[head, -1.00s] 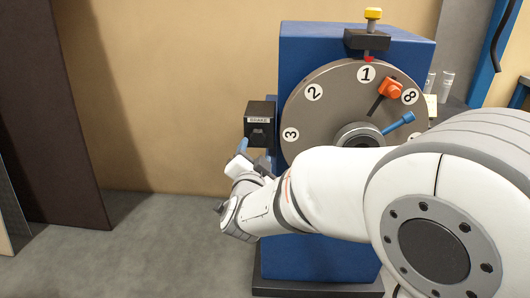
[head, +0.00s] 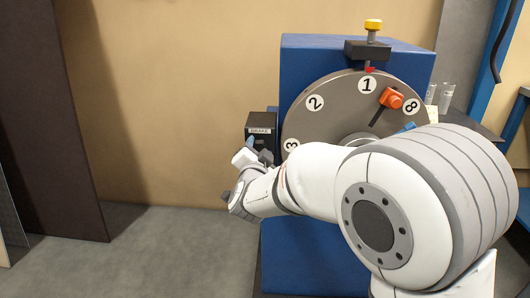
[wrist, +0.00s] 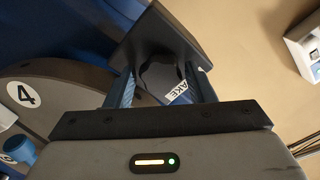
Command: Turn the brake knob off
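The brake box (head: 261,121), a dark box with a "BRAKE" label, is fixed to the left side of the blue machine. In the wrist view the box (wrist: 150,38) fills the top middle, and its black lobed brake knob (wrist: 160,76) faces me. My gripper (wrist: 161,82) has its two blue fingers apart, one on each side of the knob, with what look like narrow gaps. In the head view my gripper (head: 252,147) is just in front of the box and hides the knob. Which setting the knob points to cannot be read.
A grey numbered disc (head: 330,93) with an orange clamp (head: 391,98) stands right of the box, close to my arm. A yellow-topped plunger (head: 373,26) sits above it. A dark panel (head: 50,120) stands at the left; floor between is clear.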

